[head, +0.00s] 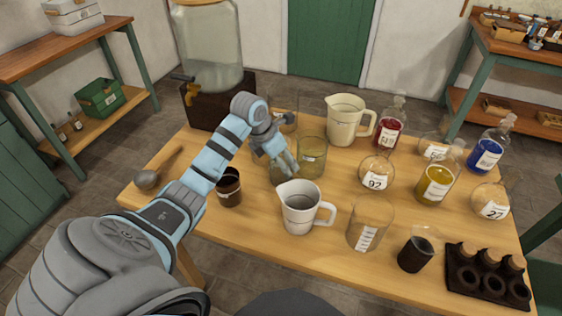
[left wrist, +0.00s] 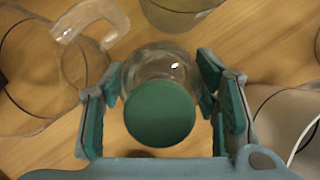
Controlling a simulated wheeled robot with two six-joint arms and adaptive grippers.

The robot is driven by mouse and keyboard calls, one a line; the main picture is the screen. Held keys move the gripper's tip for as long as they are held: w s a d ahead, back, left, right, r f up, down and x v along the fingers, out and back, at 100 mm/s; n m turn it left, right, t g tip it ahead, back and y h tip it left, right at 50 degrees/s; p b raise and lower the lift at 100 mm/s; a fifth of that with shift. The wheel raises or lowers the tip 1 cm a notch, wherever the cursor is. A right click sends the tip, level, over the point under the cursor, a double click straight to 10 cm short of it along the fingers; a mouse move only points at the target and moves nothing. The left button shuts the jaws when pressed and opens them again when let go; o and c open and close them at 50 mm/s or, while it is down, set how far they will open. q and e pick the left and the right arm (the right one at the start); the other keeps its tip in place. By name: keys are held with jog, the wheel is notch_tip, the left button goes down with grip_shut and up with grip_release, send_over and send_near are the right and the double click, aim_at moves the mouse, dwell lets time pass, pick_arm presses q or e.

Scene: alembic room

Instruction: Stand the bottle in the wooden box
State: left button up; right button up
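My left gripper (head: 286,163) is low over the middle of the table, behind the white measuring jug. In the left wrist view its fingers (left wrist: 160,88) stand apart on either side of a clear glass bottle with a round green top (left wrist: 160,113). Gaps show between the pads and the green top. In the head view the gripper mostly hides this bottle. Small wooden boxes (head: 510,32) sit on the back right bench; I cannot tell which box is meant. My right gripper is not in view.
Close around the left gripper are the white jug (head: 300,214), a dark brown cup (head: 229,190) and a glass beaker (head: 312,160). A cream pitcher (head: 346,122) stands behind. A black holed rack (head: 488,280) is at the front right. The table's left front is fairly clear.

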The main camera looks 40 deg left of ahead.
pick_arm(q)
jog(key=c, duration=0.8)
notch_tip(320, 180, up, 14)
jog(key=shift+f+p, duration=0.2)
jog(key=shift+p, duration=1.05)
jog(key=shift+c, duration=0.2)
notch_tip(320, 180, up, 7)
jog(key=p, duration=0.6)
jog(key=shift+f, duration=0.2)
